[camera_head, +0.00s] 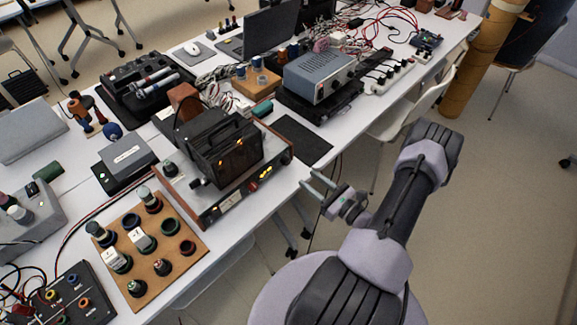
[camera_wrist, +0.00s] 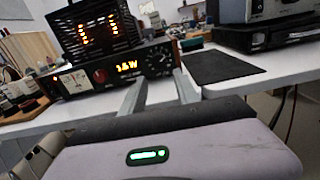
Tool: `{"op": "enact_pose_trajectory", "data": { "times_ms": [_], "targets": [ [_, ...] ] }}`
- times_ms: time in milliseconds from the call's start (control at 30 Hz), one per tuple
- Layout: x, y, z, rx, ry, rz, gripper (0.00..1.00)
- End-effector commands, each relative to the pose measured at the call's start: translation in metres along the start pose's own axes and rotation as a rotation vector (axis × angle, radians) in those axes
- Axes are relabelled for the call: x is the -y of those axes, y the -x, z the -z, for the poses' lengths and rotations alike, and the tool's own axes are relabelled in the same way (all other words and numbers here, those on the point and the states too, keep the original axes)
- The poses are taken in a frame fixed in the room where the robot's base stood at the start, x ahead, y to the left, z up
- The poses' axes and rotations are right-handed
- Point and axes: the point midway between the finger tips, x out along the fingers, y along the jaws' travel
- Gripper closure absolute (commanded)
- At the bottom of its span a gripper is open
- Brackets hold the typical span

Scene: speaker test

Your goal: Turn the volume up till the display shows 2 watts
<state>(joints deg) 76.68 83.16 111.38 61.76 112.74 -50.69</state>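The amplifier (camera_head: 215,205) has a dark tube cage on a wood-edged base and stands at the table's front edge. In the wrist view its front panel (camera_wrist: 88,86) shows a lit yellow display (camera_wrist: 127,66), reading about 1 point something W; the digit after the point is unclear. A black knob (camera_wrist: 158,61) with pale scale marks sits right of the display. A red round part and a small meter (camera_wrist: 75,80) are to its left. My gripper (camera_head: 310,178) is open and empty, in front of the panel's right end. In the wrist view its fingers (camera_wrist: 159,78) point toward the knob, apart from it.
A black mat (camera_head: 302,142) lies right of the amplifier. A grey-blue instrument (camera_head: 318,75) stands behind the mat. A wooden board with several knobs (camera_head: 190,232) lies to the left. The space in front of the table edge around my gripper is free.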

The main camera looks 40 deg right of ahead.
Motion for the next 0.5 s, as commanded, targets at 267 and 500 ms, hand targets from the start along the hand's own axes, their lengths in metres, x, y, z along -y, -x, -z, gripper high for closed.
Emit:
{"op": "enact_pose_trajectory", "data": {
  "times_ms": [267,500],
  "targets": [
    [-0.002,-0.071,0.002,0.000,0.001,-0.006,0.63],
    [-0.001,-0.091,0.000,0.000,-0.001,-0.003,0.63]
  ]
}}
